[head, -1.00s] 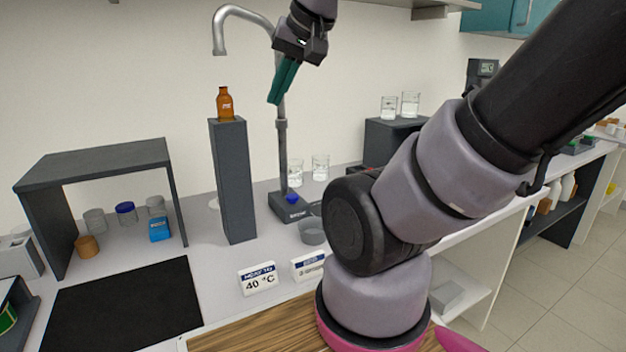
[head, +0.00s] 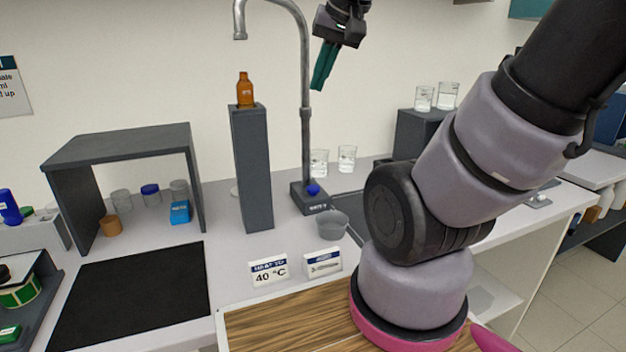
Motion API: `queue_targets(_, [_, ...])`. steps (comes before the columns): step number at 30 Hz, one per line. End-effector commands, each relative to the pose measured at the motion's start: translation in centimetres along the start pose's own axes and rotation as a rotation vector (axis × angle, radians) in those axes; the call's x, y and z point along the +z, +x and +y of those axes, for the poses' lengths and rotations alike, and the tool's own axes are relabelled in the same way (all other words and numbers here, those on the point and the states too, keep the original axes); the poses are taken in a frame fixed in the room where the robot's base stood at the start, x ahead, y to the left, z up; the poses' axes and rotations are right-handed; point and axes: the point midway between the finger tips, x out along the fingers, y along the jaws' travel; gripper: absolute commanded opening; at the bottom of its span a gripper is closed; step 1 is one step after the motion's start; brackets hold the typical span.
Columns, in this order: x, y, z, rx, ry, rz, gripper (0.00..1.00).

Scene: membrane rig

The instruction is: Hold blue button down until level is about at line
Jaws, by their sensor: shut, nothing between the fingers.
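The blue button (head: 313,190) sits on the dark base (head: 318,205) of a tall grey tap stand (head: 306,120). My gripper (head: 318,84) is shut and empty, with green fingers pointing down. In the picture it is well above the button and slightly to its right, not touching it. A grey translucent cup (head: 332,224) stands on the counter just in front of the base. The spout (head: 240,34) curves to the left, above a brown bottle (head: 245,91) on a tall dark pillar (head: 252,170). I cannot make out a level or a line on any vessel.
A dark shelf (head: 120,148) with small jars stands left, behind a black mat (head: 135,295). Beakers (head: 347,158) stand right of the stand. Two small signs (head: 268,272) stand at the front. My arm covers the counter's right part.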

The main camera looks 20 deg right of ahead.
Motion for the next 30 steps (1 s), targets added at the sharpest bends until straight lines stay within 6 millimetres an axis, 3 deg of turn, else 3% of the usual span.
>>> queue_targets(6, [-4.7,5.7,0.8,0.114,-0.091,-0.143,0.0])
queue_targets(12, [-8.1,12.2,2.3,0.18,-0.177,-0.28,0.0])
queue_targets(21, [-10.5,21.5,5.2,0.214,-0.279,-0.454,0.0])
queue_targets(25, [-10.7,23.4,5.8,0.215,-0.298,-0.486,0.0])
queue_targets(30, [-10.7,24.1,6.1,0.215,-0.307,-0.499,0.0])
